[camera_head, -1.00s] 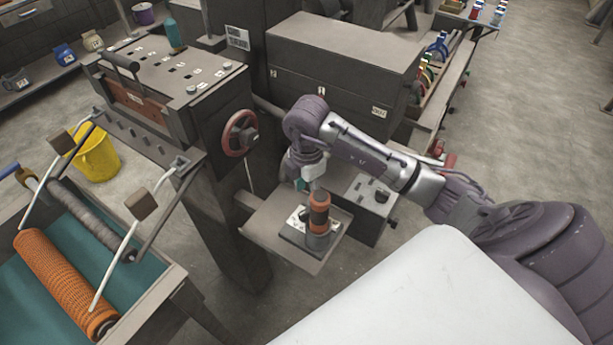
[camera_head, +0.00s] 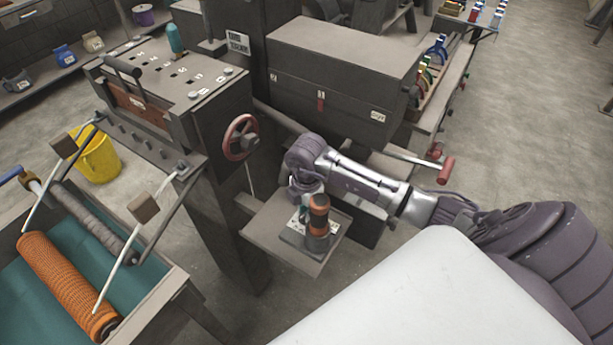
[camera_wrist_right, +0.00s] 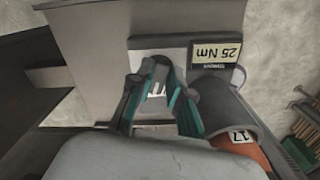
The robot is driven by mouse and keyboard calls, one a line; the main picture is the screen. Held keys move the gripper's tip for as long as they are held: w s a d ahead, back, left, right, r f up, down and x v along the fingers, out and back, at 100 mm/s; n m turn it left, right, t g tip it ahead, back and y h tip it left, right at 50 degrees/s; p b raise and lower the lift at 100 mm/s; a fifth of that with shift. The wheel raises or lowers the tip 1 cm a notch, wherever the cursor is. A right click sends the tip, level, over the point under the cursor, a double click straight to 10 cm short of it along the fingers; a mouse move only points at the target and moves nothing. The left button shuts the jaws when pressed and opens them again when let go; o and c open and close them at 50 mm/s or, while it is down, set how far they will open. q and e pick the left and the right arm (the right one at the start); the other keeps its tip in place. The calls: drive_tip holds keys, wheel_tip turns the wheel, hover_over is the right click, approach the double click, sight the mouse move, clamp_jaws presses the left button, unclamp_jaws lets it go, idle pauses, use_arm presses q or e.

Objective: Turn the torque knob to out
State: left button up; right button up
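My right gripper (camera_wrist_right: 157,82) points down over a small plate fixture (camera_wrist_right: 215,62) whose label reads "25 Nm". In the head view the fixture (camera_head: 290,238) lies on a grey shelf below my right wrist. The two teal-lined fingers stand apart, with a white marked patch showing between them. A dark rounded part sits at the fingertips; I cannot make out whether it is the torque knob or whether the fingers touch it. No "out" mark for the knob is readable. My left gripper is not in view.
An orange and dark cylinder (camera_head: 318,222) stands upright on the fixture, close beside the right gripper; its "17" label shows in the wrist view. A red handwheel (camera_head: 240,137) is to the left. A red-ended lever (camera_head: 446,170) sticks out behind my arm.

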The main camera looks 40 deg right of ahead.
clamp_jaws()
drive_tip(key=shift+n, duration=0.3)
drive_tip(key=shift+w+n+b, duration=0.1)
drive_tip(key=shift+n+b, duration=0.55)
drive_tip(key=shift+n, duration=0.55)
drive_tip(key=shift+n+b, duration=0.55)
drive_tip(key=shift+n, duration=0.65)
